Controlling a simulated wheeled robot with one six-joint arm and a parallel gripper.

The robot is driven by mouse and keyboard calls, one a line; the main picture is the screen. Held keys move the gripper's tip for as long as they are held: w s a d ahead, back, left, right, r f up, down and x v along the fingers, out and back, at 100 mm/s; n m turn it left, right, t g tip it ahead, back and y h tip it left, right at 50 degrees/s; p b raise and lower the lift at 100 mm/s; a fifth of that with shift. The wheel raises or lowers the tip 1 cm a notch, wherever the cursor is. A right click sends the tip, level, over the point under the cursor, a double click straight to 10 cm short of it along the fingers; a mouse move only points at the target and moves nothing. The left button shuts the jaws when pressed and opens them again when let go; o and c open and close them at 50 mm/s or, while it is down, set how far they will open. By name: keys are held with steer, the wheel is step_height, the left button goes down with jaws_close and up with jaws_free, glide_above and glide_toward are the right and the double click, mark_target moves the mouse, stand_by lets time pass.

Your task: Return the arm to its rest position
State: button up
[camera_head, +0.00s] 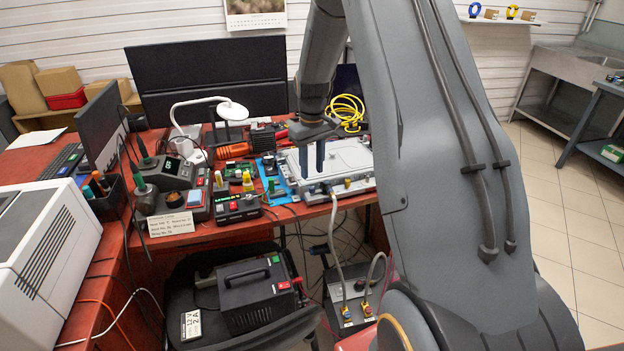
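My gripper (311,158) points down over the near left part of a silver, flat metal unit (353,155) on the red workbench. Its two blue-grey fingers stand apart, with the unit showing between them, and I see nothing held. Whether the fingertips touch the unit cannot be told. A beige hose (335,245) runs from the unit's front edge down to a dark box (347,302) with brass fittings below the bench. A second hose (374,268) rises from that box and curves behind my arm. My arm fills the right centre and hides part of the bench.
Left of the unit are small circuit boards, a power supply (238,206), a soldering station (172,182) and a white lamp (231,110). A black chair (285,335) carries a black device (257,293). Yellow cable (346,110) lies behind the unit. Tiled floor (570,230) is open at right.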

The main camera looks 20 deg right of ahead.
steer(key=shift+r, duration=0.7)
steer(key=shift+s+a+r, duration=0.15)
steer(key=shift+s+a, duration=0.05)
steer(key=shift+s, duration=0.05)
steer(key=s+a+r, duration=0.1)
steer(key=s+a, duration=0.3)
steer(key=s, duration=0.5)
steer(key=s+a+r+m, duration=0.1)
steer(key=s+a, duration=0.3)
steer(key=s, duration=0.5)
steer(key=s+a+r+m+t, duration=0.1)
steer(key=s+a+r, duration=0.2)
steer(key=s, duration=0.6)
steer(key=shift+a+r, duration=0.25)
steer(key=shift+a, duration=0.7)
steer(key=shift+s, duration=0.1)
